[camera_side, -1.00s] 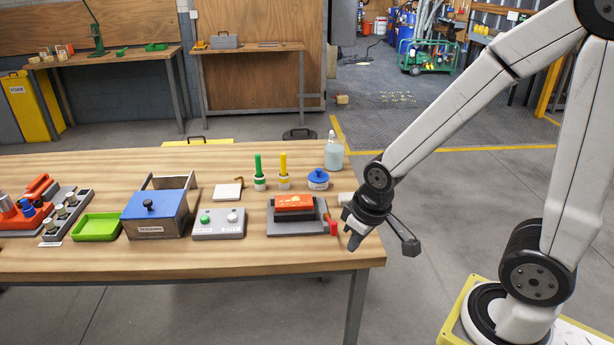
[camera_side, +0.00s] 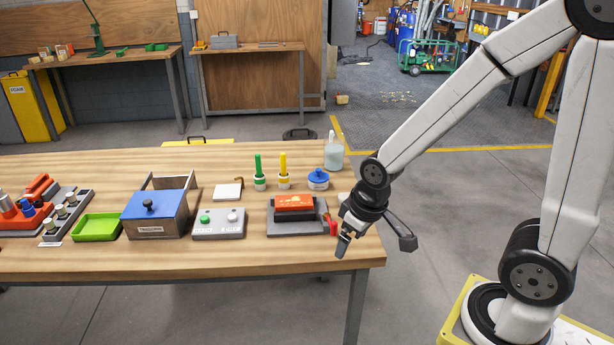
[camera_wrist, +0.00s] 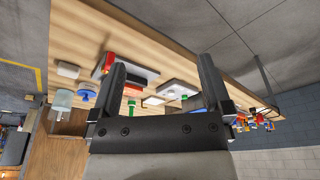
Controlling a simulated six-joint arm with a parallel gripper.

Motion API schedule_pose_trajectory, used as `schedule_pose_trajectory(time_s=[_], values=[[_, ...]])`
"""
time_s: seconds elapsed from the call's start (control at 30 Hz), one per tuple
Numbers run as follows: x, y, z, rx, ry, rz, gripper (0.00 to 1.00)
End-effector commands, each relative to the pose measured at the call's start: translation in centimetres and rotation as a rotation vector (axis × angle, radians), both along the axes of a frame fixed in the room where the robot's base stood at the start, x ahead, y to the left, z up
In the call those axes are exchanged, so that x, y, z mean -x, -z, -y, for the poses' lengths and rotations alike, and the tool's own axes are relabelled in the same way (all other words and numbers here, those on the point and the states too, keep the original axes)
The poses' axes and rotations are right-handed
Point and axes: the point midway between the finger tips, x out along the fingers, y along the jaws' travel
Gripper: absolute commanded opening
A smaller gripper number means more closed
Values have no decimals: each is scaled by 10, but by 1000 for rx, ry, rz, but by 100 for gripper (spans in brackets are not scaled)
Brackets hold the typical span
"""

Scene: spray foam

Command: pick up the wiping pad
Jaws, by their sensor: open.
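My gripper (camera_side: 344,240) is open and empty at the right end of the table, above its front right corner. In the wrist view its two fingers stand apart (camera_wrist: 161,66) with bare wood and a grey box between them. A pale block (camera_side: 344,197) lies near the right edge, partly hidden behind my gripper; it shows whole in the wrist view (camera_wrist: 68,70). A flat white square pad (camera_side: 228,190) lies further left, behind the grey button box. I cannot tell for sure which of these two is the wiping pad. My gripper touches neither.
An orange-red block on a grey base (camera_side: 296,227) with a red-handled part is just left of my gripper. A bottle (camera_side: 333,156), blue-lidded jar (camera_side: 318,180), green and yellow handled tools, button box (camera_side: 218,224), blue-lidded box (camera_side: 153,205) and green tray (camera_side: 97,227) crowd the table.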

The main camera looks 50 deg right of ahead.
Motion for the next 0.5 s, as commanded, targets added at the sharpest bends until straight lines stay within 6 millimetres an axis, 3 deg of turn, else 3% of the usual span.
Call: schedule_pose_trajectory(time_s=[0.27,0.5], values=[[-47,2,32,6,-87,-35,100],[-99,10,84,-11,-219,-60,100]])
